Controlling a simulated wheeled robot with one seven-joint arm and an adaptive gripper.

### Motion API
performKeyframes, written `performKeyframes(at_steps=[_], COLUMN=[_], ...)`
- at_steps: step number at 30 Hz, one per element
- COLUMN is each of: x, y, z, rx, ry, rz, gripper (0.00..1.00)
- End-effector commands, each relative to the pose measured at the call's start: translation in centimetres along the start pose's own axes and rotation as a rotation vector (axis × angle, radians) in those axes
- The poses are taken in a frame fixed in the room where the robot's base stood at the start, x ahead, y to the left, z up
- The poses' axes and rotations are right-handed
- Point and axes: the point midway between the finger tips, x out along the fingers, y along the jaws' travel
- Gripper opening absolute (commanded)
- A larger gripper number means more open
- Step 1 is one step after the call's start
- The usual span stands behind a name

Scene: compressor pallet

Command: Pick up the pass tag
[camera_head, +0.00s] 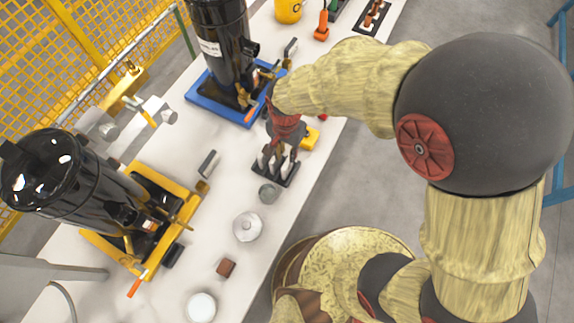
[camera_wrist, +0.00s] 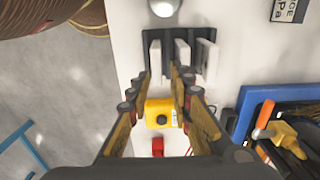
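A black rack (camera_wrist: 180,82) holds white upright plates (camera_wrist: 208,55) that look like tags. I cannot read any label, so I cannot tell which is the pass tag. In the head view the rack (camera_head: 287,181) stands near the right edge of the white table, with white plates in it. My gripper (camera_wrist: 160,78) is open, its fingers apart on both sides of the rack's near part. Nothing is clearly held between them. In the head view my gripper (camera_head: 282,150) is just above the rack and partly hides the plates.
A yellow box with a black button (camera_wrist: 158,113) sits beside the rack, with a small red object (camera_wrist: 157,147) near it. A black compressor on a blue base (camera_head: 225,100) and another on a yellow base (camera_head: 98,245) stand on the table (camera_head: 185,245). A metal lidded jar (camera_head: 247,227) is nearby.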

Motion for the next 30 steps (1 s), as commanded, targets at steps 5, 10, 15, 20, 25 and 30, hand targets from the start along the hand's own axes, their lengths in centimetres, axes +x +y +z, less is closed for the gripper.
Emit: performKeyframes(at_steps=[5, 10, 15, 20, 25, 30], x=[1.6, 3.6, 6.0, 6.3, 6.3, 6.3], y=[0.1, 0.4, 0.4, 0.4, 0.4, 0.4], z=[0.0, 0.2, 0.2, 0.2, 0.2, 0.2], rx=[0.0, -0.001, -0.001, -0.001, -0.001, -0.001], ry=[0.0, -0.001, -0.001, 0.001, 0.001, 0.001], rz=[0.0, 0.001, 0.001, -0.001, -0.001, -0.001], gripper=[0.21, 0.21, 0.21, 0.21, 0.18, 0.09])
